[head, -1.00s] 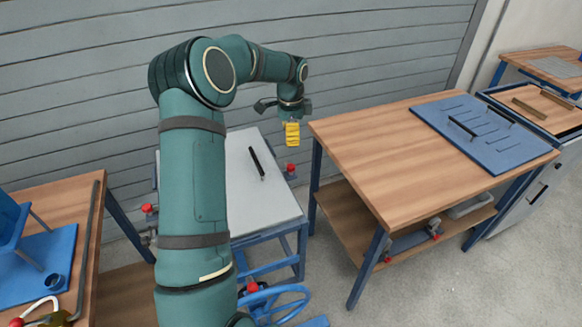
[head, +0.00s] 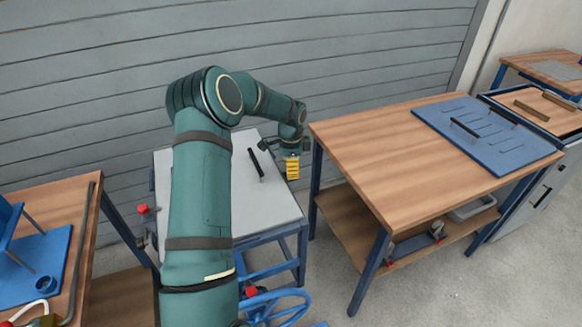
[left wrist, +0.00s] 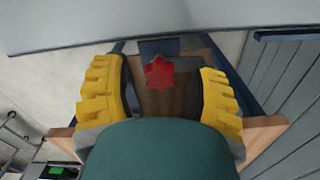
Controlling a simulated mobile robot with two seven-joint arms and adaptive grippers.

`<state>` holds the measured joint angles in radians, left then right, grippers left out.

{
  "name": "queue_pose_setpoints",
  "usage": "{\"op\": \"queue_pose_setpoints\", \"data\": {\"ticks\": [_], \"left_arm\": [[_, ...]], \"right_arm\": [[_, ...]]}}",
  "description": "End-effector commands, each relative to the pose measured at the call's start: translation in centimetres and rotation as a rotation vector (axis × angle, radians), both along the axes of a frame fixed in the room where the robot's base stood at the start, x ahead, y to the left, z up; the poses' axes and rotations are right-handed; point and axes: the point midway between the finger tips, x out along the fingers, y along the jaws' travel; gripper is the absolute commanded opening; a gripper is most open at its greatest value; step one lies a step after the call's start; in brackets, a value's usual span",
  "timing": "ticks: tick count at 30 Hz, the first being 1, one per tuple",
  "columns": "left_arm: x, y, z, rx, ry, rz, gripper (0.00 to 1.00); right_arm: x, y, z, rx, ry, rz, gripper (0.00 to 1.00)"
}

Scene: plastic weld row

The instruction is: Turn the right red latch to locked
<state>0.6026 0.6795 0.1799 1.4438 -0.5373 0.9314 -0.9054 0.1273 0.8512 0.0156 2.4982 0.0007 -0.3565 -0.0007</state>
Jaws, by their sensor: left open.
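The right red latch (left wrist: 158,73) shows in the left wrist view as a red knob between the two yellow fingers, with a gap on either side. In the head view it is hidden behind my left gripper (head: 292,169). That gripper points down at the right edge of the grey-topped table (head: 272,212). In the left wrist view my left gripper (left wrist: 160,95) is open, with nothing held. Whether the latch lies deep between the fingertips or beyond them I cannot tell. Another red latch (head: 143,209) is at the table's left side. My right gripper is not in view.
A black bar handle (head: 256,165) lies on the grey tabletop. A wooden workbench (head: 385,150) with a blue panel (head: 485,135) stands close on the right. A blue handwheel (head: 280,303) and another red knob (head: 251,291) are low in front. A wooden bench (head: 80,200) is left.

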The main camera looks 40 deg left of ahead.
Motion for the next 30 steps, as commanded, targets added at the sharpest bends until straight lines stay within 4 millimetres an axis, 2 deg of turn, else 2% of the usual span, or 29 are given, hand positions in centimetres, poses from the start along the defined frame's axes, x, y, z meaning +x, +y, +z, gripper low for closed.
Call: {"op": "queue_pose_setpoints", "data": {"ticks": [3, 4, 6, 9, 20, 30], "left_arm": [[-0.01, -0.01, 0.01, 0.0, 0.0, 0.0, 0.59], [-0.01, -0.01, 0.01, 0.0, 0.0, 0.0, 0.54], [0.0, -0.01, 0.02, 0.0, 0.0, 0.0, 0.3], [0.0, -0.01, 0.02, 0.0, 0.0, 0.0, 0.0], [0.02, -0.03, 0.06, 0.001, 0.001, 0.031, 0.0], [0.04, -0.06, 0.14, 0.001, 0.001, 0.242, 0.0]], "right_arm": [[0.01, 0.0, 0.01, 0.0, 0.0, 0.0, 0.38], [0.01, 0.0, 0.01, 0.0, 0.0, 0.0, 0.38], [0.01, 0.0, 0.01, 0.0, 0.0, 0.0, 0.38], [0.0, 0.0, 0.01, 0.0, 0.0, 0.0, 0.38], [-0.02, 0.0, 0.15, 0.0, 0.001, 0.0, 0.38], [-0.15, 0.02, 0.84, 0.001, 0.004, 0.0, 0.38]]}}
